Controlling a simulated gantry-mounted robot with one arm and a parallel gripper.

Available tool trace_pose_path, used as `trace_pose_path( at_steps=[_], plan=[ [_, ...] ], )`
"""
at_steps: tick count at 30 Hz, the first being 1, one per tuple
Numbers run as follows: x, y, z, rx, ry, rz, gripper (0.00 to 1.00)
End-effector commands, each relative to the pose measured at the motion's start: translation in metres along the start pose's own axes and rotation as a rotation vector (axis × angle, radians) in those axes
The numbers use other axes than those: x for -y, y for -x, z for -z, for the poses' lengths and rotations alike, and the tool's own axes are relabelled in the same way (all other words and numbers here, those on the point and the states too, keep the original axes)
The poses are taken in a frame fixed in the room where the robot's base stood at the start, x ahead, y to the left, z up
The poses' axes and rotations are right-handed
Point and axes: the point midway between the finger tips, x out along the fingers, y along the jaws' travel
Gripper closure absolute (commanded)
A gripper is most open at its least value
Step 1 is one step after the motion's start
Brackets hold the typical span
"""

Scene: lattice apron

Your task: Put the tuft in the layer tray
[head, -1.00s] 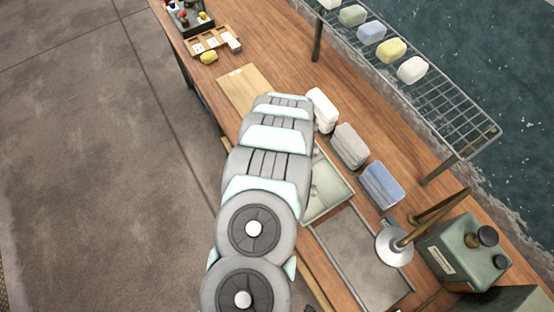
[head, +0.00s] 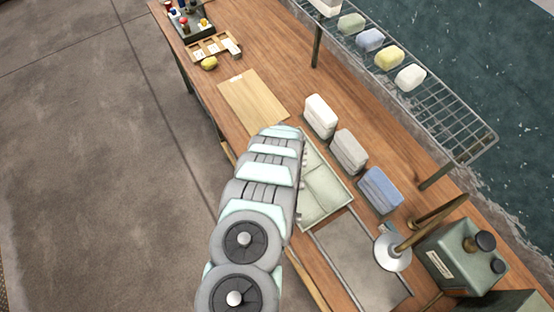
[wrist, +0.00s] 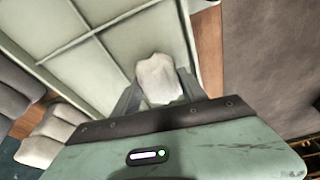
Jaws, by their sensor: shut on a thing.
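My gripper (wrist: 158,88) is shut on the tuft (wrist: 160,80), a small off-white, lumpy piece, in the wrist view. The tuft is over the layer tray (wrist: 92,38), a pale grey-green tray with thin dividers between shallow compartments. The gap between tuft and tray is hard to judge. In the head view the layer tray (head: 325,188) lies on the wooden bench, its left part hidden by my arm. My gripper and the tuft are hidden behind my arm there.
White (head: 320,115), grey (head: 349,150) and blue (head: 380,189) folded stacks stand right of the tray. A wooden board (head: 253,100) lies beyond it and a grey sheet (head: 360,255) nearer. A lamp (head: 392,252) and green canister (head: 465,255) stand at the right. A wire rack (head: 440,105) runs behind.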

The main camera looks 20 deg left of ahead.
Motion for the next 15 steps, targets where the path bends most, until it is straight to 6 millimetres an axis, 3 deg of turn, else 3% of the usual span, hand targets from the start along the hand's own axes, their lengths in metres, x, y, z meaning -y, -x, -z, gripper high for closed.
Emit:
trace_pose_path(
  at_steps=[3, 4, 12, 15],
  plan=[
    [-0.0001, -0.0031, -0.001, 0.0, 0.0, 0.0, 0.88],
    [0.0, -0.0032, -0.0009, 0.0, 0.001, 0.0, 0.49],
    [0.0, -0.0023, -0.0004, 0.0, 0.0, 0.0, 0.28],
    [0.0, -0.0022, -0.0004, 0.0, 0.0, 0.0, 0.28]
  ],
)
